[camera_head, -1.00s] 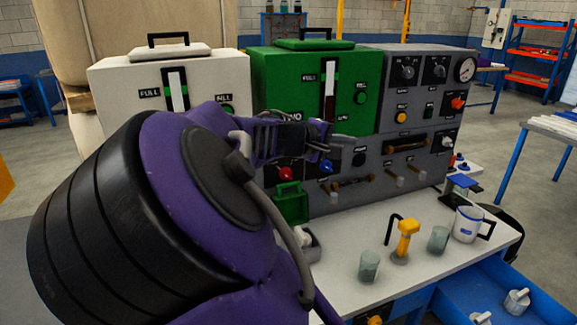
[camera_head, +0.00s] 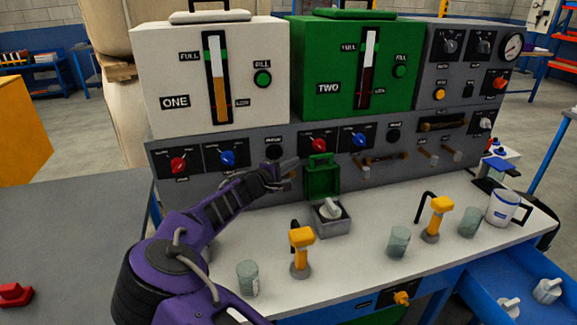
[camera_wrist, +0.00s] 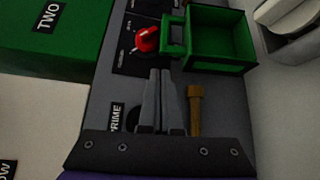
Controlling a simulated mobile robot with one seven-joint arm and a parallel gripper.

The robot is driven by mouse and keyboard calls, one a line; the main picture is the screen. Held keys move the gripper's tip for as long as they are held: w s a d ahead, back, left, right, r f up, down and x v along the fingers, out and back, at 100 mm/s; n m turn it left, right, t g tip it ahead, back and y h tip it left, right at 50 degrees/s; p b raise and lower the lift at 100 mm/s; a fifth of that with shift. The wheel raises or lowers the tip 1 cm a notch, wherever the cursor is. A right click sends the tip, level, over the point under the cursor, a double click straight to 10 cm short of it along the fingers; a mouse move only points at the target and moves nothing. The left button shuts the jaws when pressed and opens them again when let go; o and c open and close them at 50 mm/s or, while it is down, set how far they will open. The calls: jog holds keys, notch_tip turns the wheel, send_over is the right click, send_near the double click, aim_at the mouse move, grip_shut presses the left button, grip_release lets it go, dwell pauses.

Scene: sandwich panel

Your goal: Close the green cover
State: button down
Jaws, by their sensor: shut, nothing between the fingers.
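The green cover (camera_head: 323,180) stands raised, hinged at the back of a small grey box with a white knob (camera_head: 331,209) on the worktop. Its hollow inside faces front and a handle is at its top. In the wrist view the green cover (camera_wrist: 222,38) shows at the upper right, with its handle pointing left, and part of the white knob (camera_wrist: 290,15) beyond it. My gripper (camera_head: 292,162) is shut and empty, left of the cover and in front of the grey panel. In the wrist view its fingertips (camera_wrist: 160,75) lie just short of the cover, apart from it.
A grey panel (camera_head: 235,183) with knobs and wooden-handled levers rises behind, below a white tank (camera_head: 160,75) and a green tank (camera_head: 312,90). A yellow-topped tap (camera_head: 301,250) and a glass (camera_head: 248,278) stand in front. The white worktop (camera_head: 345,262) has bare room between them.

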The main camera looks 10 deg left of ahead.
jog(key=x, duration=0.6)
jog(key=shift+s+r, duration=0.15)
jog(key=shift+s, duration=0.1)
dwell(0.3)
